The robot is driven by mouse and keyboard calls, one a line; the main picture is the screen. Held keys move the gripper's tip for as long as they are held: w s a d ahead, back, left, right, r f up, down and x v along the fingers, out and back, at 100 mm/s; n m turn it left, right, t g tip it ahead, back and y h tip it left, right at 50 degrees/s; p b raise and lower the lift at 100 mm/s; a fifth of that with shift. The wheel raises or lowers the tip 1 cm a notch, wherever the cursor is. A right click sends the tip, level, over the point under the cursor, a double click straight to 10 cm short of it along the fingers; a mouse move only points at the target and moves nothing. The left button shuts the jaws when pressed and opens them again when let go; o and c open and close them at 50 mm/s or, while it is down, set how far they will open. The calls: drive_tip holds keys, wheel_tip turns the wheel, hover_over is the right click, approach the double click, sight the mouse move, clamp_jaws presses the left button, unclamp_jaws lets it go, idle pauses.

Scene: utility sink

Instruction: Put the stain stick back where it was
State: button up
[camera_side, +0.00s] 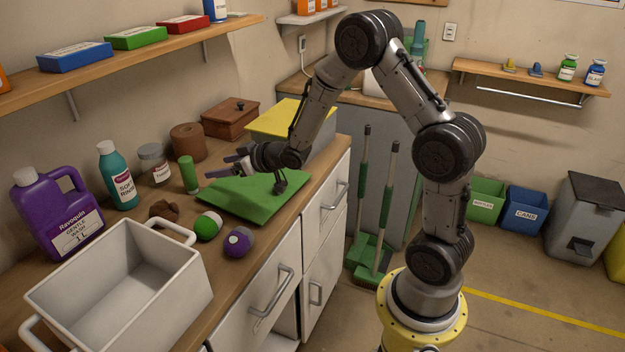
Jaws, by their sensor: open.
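A slim green cylinder (189,174), which looks like the stain stick, stands upright on the wooden counter by the left edge of a green mat (262,207). No label on it can be read. My gripper (217,167) is open, with its fingers pointing left toward the cylinder from above the mat. The fingertips are just right of the cylinder, with a small gap showing. Nothing shows between the fingers.
A white jar (153,166), teal bottle (118,178) and purple jug (62,222) stand left. A brown canister (188,142) is behind. Two balls (208,226) (238,242) and a white basin (120,285) are in front. A yellow-topped box (290,119) is behind my gripper.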

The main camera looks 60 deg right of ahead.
drive_tip(key=s+a+r+g+h, duration=0.1)
drive_tip(key=s+a+r+g, duration=0.1)
drive_tip(key=s+r, duration=0.55)
drive_tip(key=s+a+r+g, duration=0.1)
drive_tip(key=s+a, duration=0.3)
drive_tip(key=s, duration=1)
drive_tip(key=s+a+r+g+y, duration=0.1)
drive_tip(key=s+a+g, duration=0.3)
drive_tip(key=s, duration=0.9)
drive_tip(key=shift+s+a+r+g, duration=0.15)
drive_tip(key=shift+s+r+g, duration=0.2)
drive_tip(key=shift+r, duration=0.3)
